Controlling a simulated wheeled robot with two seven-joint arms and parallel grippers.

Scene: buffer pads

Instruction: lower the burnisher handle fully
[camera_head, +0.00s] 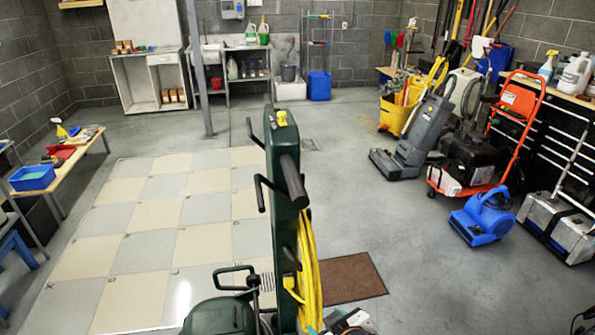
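The green burnisher stands in the middle foreground, with its rounded green body (218,318) at the bottom edge. Its green burnisher handle (284,235) rises tall and close to upright. Black grips (292,181) stick out near its top, and a yellow knob (281,118) sits on top. A coiled yellow cord (309,270) hangs along the handle's right side. The lower part of the machine is cut off by the frame.
A checkered tile floor (139,220) lies left of the burnisher. A brown mat (350,277) lies to its right. A blue blower (484,217), a grey upright machine (428,135) and an orange hand truck (518,100) stand further right. A bench (82,148) is at left.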

